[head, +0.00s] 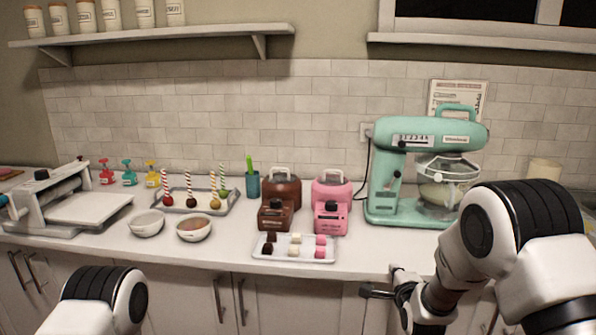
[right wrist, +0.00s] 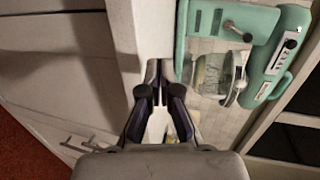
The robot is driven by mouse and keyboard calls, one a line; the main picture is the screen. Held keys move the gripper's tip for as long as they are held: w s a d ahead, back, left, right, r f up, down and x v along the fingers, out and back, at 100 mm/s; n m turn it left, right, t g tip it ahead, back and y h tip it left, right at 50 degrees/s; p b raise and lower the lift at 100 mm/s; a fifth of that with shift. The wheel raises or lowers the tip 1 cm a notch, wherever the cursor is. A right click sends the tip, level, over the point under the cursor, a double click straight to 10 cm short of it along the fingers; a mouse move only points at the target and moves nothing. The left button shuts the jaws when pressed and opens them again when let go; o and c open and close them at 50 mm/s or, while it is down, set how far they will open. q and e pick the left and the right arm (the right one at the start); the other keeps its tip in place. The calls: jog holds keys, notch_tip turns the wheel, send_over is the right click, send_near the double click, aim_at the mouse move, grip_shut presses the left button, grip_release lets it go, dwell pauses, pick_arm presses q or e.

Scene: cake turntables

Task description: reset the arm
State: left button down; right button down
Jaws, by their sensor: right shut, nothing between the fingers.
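My right gripper (head: 374,289) is in front of the counter's front edge, below the countertop, at the lower right of the head view. Its fingers are shut with nothing between them. In the right wrist view my right gripper (right wrist: 155,90) shows its fingertips together at the middle, with the counter edge and the green mixer (right wrist: 262,35) beyond. My left arm shows only as a rounded link at the bottom left of the head view; its gripper is out of the picture.
On the white counter (head: 110,240) stand the green mixer (head: 408,130), brown machine (head: 281,192), pink machine (head: 331,195), a sweets tray (head: 262,254), two bowls (head: 147,225), a cake-pop tray (head: 235,199) and a slab machine (head: 60,195). Cabinet handles (head: 218,300) stick out below.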

jog(key=s+d+f+n+g, duration=0.3)
jog(key=s+f+g, duration=0.5)
jog(key=s+f, duration=1.55)
jog(key=s+a+f+n+g, duration=0.1)
jog(key=s+f+n+g, duration=0.1)
jog(key=s+n, duration=0.5)
jog(key=s+a+f+n+g+y, duration=0.1)
jog(key=s+n+g, duration=0.4)
jog(key=s, duration=1.2)
jog(key=f+n, duration=0.1)
jog(key=n, duration=0.2)
jog(key=shift+f, duration=0.3)
jog(key=shift+w, duration=0.1)
